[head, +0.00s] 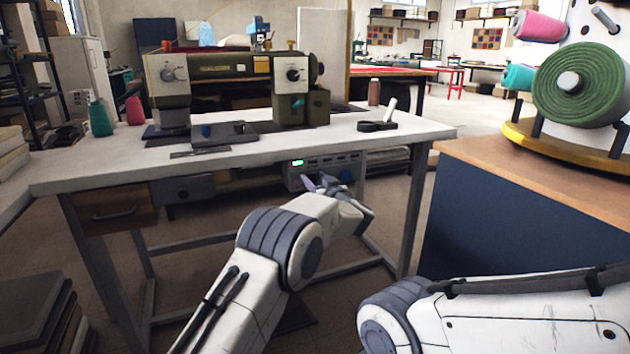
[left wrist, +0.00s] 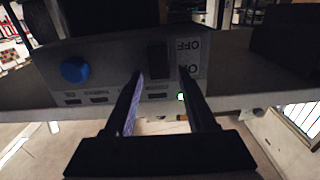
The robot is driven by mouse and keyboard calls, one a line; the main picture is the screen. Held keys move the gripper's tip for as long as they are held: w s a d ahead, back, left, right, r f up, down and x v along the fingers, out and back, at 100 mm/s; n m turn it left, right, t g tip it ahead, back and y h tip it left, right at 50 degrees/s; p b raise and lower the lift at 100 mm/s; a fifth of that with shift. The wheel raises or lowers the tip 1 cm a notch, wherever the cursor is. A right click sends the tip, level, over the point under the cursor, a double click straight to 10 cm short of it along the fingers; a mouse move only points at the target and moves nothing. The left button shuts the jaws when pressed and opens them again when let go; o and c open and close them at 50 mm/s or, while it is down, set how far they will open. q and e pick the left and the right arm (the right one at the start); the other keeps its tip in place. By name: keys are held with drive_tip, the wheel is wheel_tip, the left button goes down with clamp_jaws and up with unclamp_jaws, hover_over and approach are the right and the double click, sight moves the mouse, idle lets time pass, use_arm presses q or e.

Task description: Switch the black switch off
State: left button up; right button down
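The black switch (left wrist: 157,61) is an upright dark rocker on the front of a grey control box (left wrist: 115,50) in the left wrist view. OFF and ON labels appear upside down beside it, and a green light (left wrist: 181,97) is lit nearby. In the head view the control box (head: 345,166) hangs under the sewing table with a green display glowing; the switch is hidden or too small there. My left gripper (head: 320,183) is in front of the box. Its fingers (left wrist: 160,74) are apart, one to each side of the switch, with nothing between them; contact cannot be told.
A blue knob (left wrist: 75,69) is on the same panel. The white sewing table (head: 90,165) carries a sewing machine (head: 225,75) above the box. A dark blue cabinet (head: 500,235) with thread spools stands at right, near my right arm.

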use_arm(q)
clamp_jaws()
drive_tip(key=shift+f+t+b, duration=0.4)
drive_tip(key=shift+f+b, duration=0.05)
drive_tip(key=shift+b, duration=0.1)
drive_tip(key=shift+s+f+t+y+b, duration=0.1)
drive_tip(key=shift+t+y+b, duration=0.2)
drive_tip(key=shift+t+y, duration=0.1)
drive_tip(key=shift+t, duration=0.3)
drive_tip(key=shift+o, duration=1.6)
unclamp_jaws()
drive_tip(key=shift+s+d, duration=0.1)
